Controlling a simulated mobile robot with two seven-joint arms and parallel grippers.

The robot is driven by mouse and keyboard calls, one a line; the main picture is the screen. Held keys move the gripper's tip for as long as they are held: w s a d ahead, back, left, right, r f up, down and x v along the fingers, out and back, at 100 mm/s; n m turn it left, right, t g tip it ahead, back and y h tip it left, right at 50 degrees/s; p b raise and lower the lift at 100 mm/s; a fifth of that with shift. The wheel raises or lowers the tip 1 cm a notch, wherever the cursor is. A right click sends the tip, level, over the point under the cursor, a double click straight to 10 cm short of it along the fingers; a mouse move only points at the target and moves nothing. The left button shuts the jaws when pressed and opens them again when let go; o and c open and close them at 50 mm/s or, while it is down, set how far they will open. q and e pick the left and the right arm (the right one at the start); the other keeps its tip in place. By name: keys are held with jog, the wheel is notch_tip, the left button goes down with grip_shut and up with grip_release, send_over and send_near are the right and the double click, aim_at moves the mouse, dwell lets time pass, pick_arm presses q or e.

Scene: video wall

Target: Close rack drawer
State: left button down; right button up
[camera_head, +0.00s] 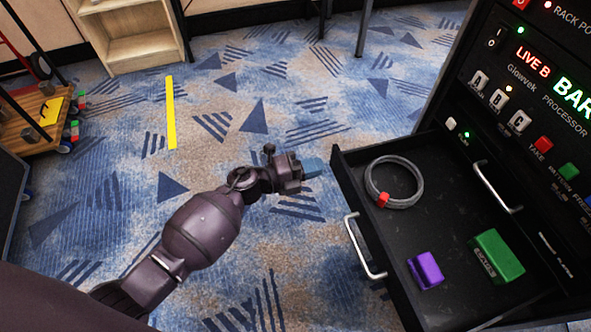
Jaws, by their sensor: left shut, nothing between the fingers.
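The black rack drawer (347,172) stands pulled out from the rack (487,62) at the right. Its front panel faces left and carries a light metal handle (364,250). Inside lie a grey cable ring (408,160) with a red clip, a purple block (425,270) and a green box (497,256). My right gripper is not in view.
The rack face above the drawer has lit buttons and a second handle (495,187). A wooden cart (35,128) stands at the left and a wooden shelf (130,35) at the back. A yellow strip (170,112) lies on the patterned carpet, which is otherwise clear.

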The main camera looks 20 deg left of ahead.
aim_at(340, 160)
pick_arm(q)
jog(key=x, duration=0.3)
jog(key=shift+d+f, duration=0.15)
jog(key=shift+w+d+b, duration=0.25)
jog(key=shift+b, duration=0.05)
